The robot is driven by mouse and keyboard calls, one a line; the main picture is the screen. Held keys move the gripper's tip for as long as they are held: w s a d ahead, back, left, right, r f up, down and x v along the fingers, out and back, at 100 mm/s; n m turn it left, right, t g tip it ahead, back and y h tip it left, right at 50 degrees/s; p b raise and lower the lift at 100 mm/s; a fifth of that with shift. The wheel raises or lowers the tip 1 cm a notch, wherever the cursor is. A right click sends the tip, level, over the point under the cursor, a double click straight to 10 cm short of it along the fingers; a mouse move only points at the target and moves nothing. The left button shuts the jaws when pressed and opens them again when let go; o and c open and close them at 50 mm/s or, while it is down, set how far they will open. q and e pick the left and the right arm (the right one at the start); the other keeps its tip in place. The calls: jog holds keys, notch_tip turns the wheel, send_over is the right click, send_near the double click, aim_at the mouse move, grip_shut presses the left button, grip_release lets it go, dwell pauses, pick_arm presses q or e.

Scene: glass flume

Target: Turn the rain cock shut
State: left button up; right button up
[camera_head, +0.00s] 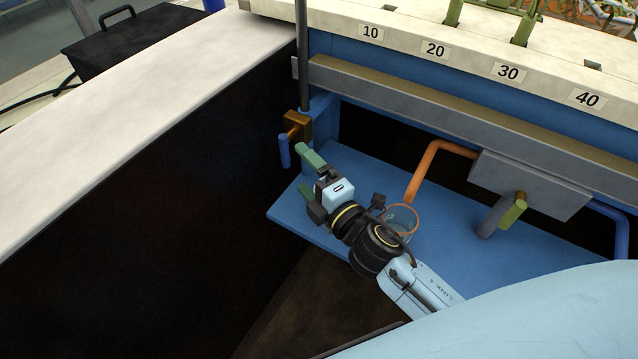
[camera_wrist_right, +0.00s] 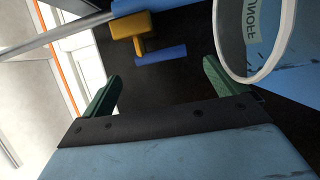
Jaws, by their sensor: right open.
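A brass cock body (camera_head: 297,125) sits at the foot of an upright grey pipe at the flume's left corner. Its blue lever (camera_head: 285,151) hangs down in the head view. In the wrist view the brass body (camera_wrist_right: 132,32) is at the top, with the blue lever (camera_wrist_right: 161,55) lying across the picture beside it. My right gripper (camera_head: 302,172) is open and empty, its green fingers pointing towards the lever. In the wrist view the lever is ahead of the gap between the fingertips (camera_wrist_right: 161,72), apart from them. My left gripper is out of view.
A clear beaker (camera_head: 402,219) with a runoff label stands close beside my right wrist on the blue shelf (camera_head: 350,168), under an orange pipe (camera_head: 427,165). A grey box with a green-handled part (camera_head: 513,211) is farther right. A dark panel (camera_head: 150,200) borders the left.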

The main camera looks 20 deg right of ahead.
jog(key=shift+v, duration=2)
